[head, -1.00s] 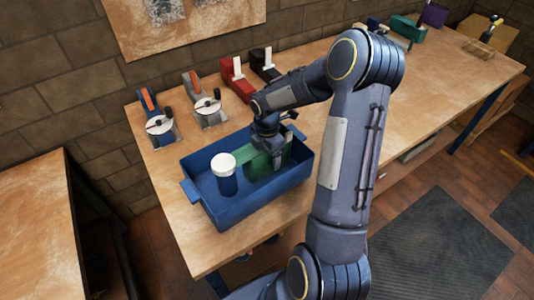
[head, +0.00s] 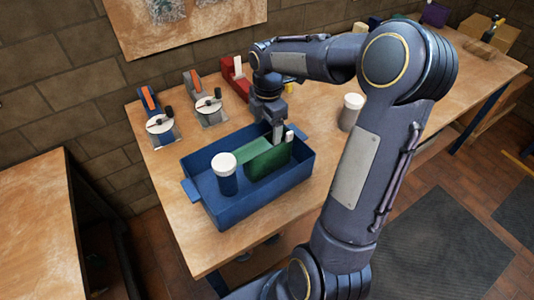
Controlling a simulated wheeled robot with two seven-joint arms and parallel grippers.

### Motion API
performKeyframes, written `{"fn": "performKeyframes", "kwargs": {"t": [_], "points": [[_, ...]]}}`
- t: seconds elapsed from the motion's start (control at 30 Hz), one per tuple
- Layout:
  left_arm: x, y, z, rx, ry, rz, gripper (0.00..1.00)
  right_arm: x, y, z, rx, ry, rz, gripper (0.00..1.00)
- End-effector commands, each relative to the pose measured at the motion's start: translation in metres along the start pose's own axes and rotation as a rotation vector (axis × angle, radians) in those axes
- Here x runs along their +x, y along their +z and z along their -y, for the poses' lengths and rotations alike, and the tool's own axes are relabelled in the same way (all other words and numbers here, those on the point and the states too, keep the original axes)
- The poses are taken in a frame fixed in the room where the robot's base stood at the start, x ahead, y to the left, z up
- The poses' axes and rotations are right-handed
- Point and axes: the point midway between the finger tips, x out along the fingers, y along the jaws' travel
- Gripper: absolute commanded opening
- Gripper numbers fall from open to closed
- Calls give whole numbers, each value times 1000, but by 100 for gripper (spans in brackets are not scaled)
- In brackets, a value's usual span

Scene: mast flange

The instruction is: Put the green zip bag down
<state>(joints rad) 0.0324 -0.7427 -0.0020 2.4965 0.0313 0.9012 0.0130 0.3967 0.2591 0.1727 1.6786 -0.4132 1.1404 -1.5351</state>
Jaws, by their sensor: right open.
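The green zip bag (head: 268,161) stands upright inside the blue bin (head: 247,205), towards the bin's right half. Next to it on the left, in the same bin, is a blue jar with a white lid (head: 226,180). My right gripper (head: 284,137) is open just above the right end of the bag, fingers pointing down. I cannot tell whether a fingertip still touches the bag. The bag's lower part is hidden by the bin's front wall. My left gripper is not in view.
Two tape dispensers (head: 160,124) (head: 208,107) and a red tool (head: 237,82) stand behind the bin. A white-lidded container (head: 351,111) stands to the right, partly behind my arm. The wooden table (head: 197,257) has bare room in front of the bin.

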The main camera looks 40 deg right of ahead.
Motion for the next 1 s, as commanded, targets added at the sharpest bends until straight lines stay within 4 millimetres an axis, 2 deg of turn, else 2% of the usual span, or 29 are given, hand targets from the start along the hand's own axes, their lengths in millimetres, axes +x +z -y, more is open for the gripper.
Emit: {"fn": "performKeyframes", "kwargs": {"t": [0.17,0.3,0.5,0.6,0.77,1.0], "points": [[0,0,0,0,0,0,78,-40,-32,46,330,96,-64,74],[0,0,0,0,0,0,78,-59,-65,99,699,155,-190,74],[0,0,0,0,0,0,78,-61,-106,167,1194,147,-432,74],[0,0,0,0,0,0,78,-56,-120,189,1371,109,-535,74],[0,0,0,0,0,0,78,-49,-134,207,1531,52,-630,74],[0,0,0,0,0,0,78,-47,-136,210,1565,37,-646,74]]}}
